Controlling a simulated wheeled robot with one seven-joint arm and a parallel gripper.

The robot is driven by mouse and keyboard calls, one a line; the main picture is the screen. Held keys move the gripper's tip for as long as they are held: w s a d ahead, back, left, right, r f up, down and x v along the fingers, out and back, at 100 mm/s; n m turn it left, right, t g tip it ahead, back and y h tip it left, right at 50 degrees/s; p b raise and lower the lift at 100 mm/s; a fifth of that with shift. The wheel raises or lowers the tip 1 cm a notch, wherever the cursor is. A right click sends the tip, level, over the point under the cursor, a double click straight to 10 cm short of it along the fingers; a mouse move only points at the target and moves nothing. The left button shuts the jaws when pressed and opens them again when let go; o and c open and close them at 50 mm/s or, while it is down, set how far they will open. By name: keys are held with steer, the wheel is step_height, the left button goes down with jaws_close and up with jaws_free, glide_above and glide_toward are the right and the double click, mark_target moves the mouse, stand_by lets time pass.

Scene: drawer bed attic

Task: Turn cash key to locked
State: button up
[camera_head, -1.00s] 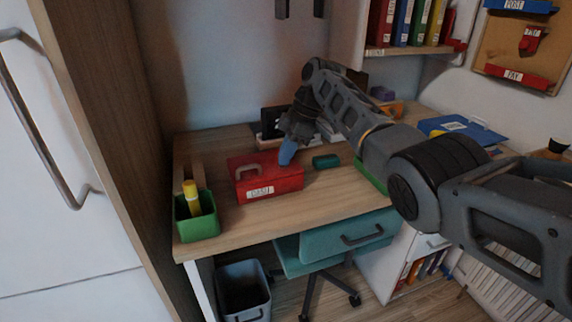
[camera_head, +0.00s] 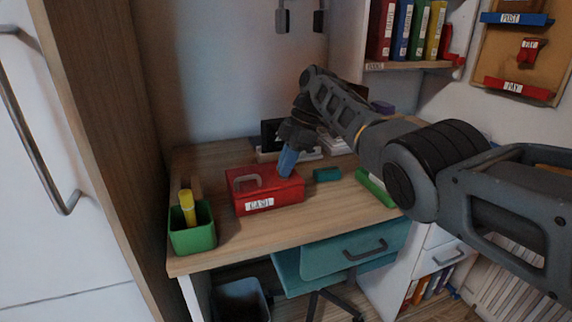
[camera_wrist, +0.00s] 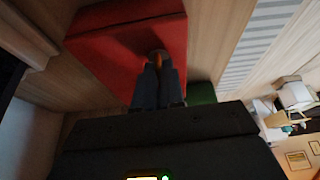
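The red cash box (camera_head: 283,195) with a "CASH" label and a grey handle sits closed on the desk. It also fills the upper left of the wrist view (camera_wrist: 115,40). My gripper (camera_head: 288,160) points down at the box's right part, its bluish fingers at the lid. In the wrist view the two fingers (camera_wrist: 158,72) are close together, with a small orange-brown key (camera_wrist: 158,56) between their tips at the red surface. The fingers partly hide the key, and its turn angle is hard to read.
A green pen cup (camera_head: 193,238) with a yellow marker stands left on the desk (camera_head: 290,228). A dark green block (camera_head: 327,175) lies just right of the box. A dark framed item stands behind.

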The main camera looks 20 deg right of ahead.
mark_target(297, 175)
steer(key=o, duration=0.4)
steer(key=shift+f, duration=0.1)
steer(key=v, duration=0.8)
steer(key=shift+p, duration=0.3)
steer(key=shift+f, duration=0.1)
